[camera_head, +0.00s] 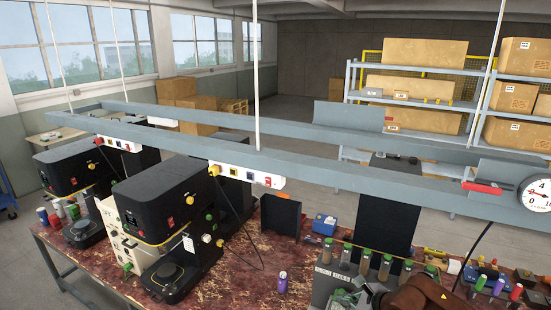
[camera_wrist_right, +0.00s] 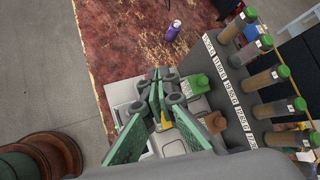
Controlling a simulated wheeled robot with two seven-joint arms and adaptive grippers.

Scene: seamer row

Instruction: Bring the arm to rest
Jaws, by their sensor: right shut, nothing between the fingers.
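My right gripper (camera_head: 352,297) shows at the bottom edge of the head view, low in front of the grey rack of jars. Its arm comes in from the lower right. In the right wrist view the right gripper (camera_wrist_right: 160,76) has its green-padded fingers meeting at the tips, with nothing between them. It hangs over the front of the workbench (camera_wrist_right: 120,45), beside the rack. My left gripper is in neither view.
The grey rack (camera_wrist_right: 225,75) holds several green-lidded jars close to the right gripper. A purple bottle (camera_head: 282,282) stands on the red worn bench, also in the wrist view (camera_wrist_right: 173,30). Black seamers (camera_head: 160,195) stand left. A grey overhead beam (camera_head: 330,168) crosses above.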

